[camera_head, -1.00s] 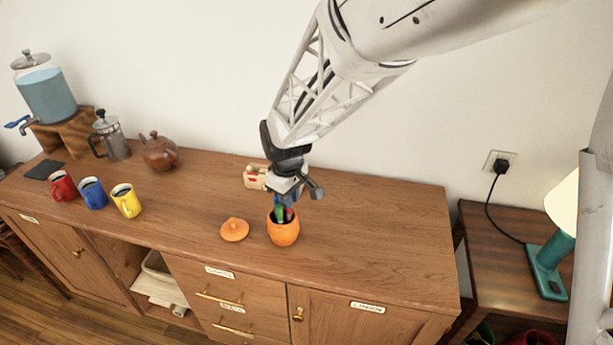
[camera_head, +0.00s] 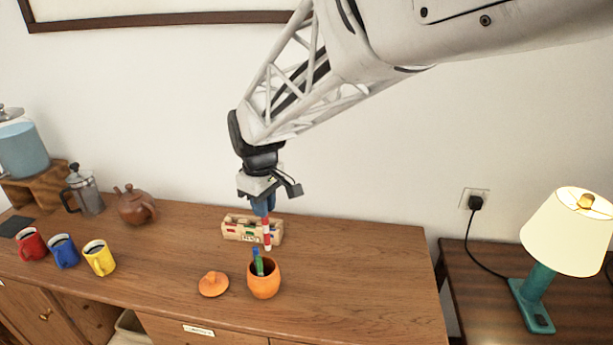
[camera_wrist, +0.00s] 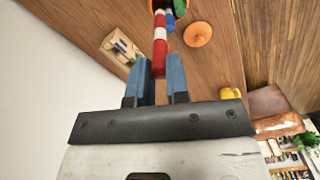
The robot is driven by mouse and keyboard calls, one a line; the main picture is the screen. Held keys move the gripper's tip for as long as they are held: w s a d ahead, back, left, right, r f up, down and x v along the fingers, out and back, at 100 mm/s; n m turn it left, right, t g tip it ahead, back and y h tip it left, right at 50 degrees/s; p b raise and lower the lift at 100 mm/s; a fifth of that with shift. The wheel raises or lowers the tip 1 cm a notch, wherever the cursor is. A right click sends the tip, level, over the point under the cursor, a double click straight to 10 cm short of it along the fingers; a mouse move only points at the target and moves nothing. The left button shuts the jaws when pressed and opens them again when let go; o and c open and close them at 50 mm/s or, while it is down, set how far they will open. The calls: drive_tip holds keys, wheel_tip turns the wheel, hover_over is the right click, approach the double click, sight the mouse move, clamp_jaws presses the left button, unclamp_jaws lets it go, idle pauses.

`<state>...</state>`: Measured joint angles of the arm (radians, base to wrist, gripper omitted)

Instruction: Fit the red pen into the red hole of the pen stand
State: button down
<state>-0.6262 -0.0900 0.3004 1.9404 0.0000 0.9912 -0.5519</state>
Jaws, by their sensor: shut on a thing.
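My gripper (camera_head: 263,206) is shut on the red pen (camera_head: 267,231), which has red and white bands and hangs tip down. The pen is above and just behind the orange jar (camera_head: 264,284). In the wrist view the pen (camera_wrist: 160,42) reaches out from between the blue fingers (camera_wrist: 160,68). The pen stand (camera_head: 234,233) is a pale wooden block with coloured marks and a label, at the back of the cabinet. My gripper and pen hide part of it. It also shows in the wrist view (camera_wrist: 113,41). I cannot make out its red hole.
The open jar holds a green and a blue pen. Its orange lid (camera_head: 213,285) lies to its left. A brown teapot (camera_head: 135,206) and red, blue and yellow mugs (camera_head: 99,258) stand further left. The cabinet top (camera_head: 360,265) is clear on the right.

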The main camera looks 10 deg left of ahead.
drive_tip(key=shift+r, duration=2.35)
drive_tip(key=w+a+f, duration=0.3)
drive_tip(key=w+a, duration=0.5)
drive_tip(key=w, duration=0.1)
drive_tip(key=w+a+f, duration=0.4)
drive_tip(key=w+a, duration=0.5)
drive_tip(key=shift+f, duration=0.2)
drive_tip(key=shift+f, duration=2.6)
